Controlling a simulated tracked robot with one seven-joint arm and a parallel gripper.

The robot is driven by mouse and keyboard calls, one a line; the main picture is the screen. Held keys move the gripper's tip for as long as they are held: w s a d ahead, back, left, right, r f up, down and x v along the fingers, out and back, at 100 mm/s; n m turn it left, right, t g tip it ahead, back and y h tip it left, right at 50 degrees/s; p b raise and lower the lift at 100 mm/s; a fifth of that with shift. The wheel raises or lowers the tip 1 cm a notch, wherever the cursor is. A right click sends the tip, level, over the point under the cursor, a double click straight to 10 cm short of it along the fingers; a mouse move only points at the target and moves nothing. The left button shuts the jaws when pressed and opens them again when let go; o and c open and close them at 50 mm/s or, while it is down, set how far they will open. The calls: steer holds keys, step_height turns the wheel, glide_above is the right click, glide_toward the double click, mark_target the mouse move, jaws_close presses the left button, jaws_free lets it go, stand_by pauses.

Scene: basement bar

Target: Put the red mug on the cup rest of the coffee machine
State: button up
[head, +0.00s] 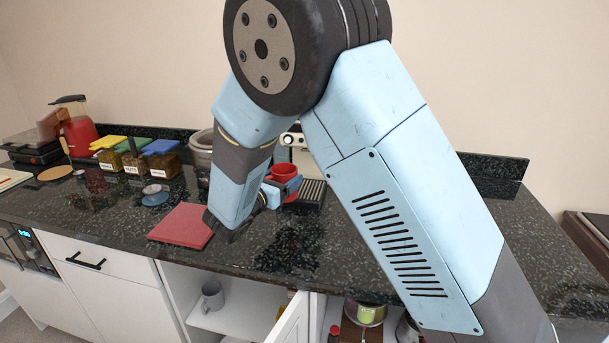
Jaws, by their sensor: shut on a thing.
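The red mug (284,172) is in the middle of the head view, above the dark countertop, and partly hidden by my gripper. My gripper (278,190) is shut on the red mug, and my wrist covers much of its left side. The coffee machine (297,146) stands behind the mug, with its pale front partly hidden by my arm. Its slotted cup rest (313,190) shows just right of the mug. The mug overlaps the machine's front in this view; I cannot tell whether it touches the cup rest.
A red board (180,226) lies left of my wrist. The right counter is clear.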

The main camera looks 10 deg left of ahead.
steer(key=shift+w+d+f, duration=0.55)
steer(key=shift+w+d, duration=0.15)
steer(key=shift+w, duration=1.1)
steer(key=shift+w+d+f, duration=0.6)
steer(key=shift+w+d, duration=0.15)
steer(key=shift+w, duration=1.05)
steer(key=shift+w+d+f, duration=0.55)
steer(key=shift+w+d, duration=0.15)
steer(key=shift+w, duration=1.1)
steer(key=shift+f, duration=0.1)
steer(key=o, duration=1.2)
steer(key=v, duration=1.2)
